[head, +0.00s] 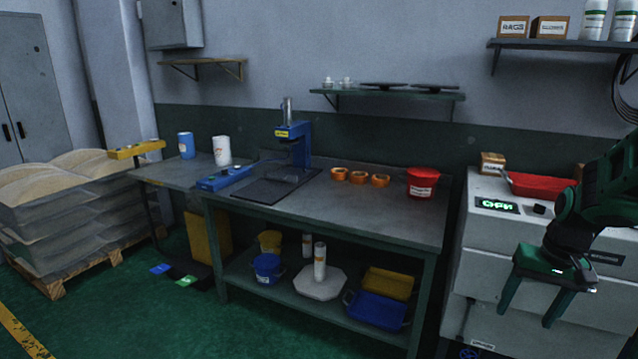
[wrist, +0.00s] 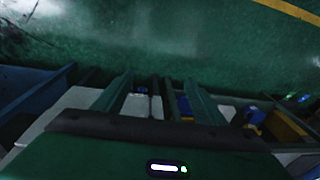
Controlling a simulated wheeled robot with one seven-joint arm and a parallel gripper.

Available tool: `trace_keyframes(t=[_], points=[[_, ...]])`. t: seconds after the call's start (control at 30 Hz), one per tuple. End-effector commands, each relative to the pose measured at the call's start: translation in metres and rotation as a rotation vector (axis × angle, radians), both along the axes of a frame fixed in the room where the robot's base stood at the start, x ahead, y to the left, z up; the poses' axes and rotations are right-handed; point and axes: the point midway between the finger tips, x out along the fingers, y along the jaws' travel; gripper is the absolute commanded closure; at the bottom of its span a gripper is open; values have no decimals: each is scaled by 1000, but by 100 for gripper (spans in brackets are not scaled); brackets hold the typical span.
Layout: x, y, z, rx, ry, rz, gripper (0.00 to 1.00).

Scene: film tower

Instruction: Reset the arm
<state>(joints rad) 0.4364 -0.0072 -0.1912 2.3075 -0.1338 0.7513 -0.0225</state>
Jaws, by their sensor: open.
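My gripper (head: 533,303) is at the right of the head view, on the end of my green arm. Its two dark green fingers point down and stand apart, with nothing between them. It hangs in front of the white cabinet (head: 480,262), right of the workbench (head: 400,222). In the wrist view my gripper (wrist: 160,92) shows its two fingers spread over a dim background with the green floor (wrist: 170,40) beyond.
The bench carries a blue press (head: 300,145), several orange rings (head: 358,177) and a red tub (head: 422,182). A red tray (head: 542,186) lies on the cabinet. Sacks on a pallet (head: 60,284) stand at left. Green floor in front of the bench is clear.

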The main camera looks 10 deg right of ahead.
Motion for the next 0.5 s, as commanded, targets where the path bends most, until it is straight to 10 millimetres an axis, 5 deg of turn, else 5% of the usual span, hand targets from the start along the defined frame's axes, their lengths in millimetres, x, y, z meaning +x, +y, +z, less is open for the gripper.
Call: trace_keyframes(t=[0.2,0.5], points=[[-67,39,30,-22,47,-11,35],[-150,77,43,-22,102,-37,35]])
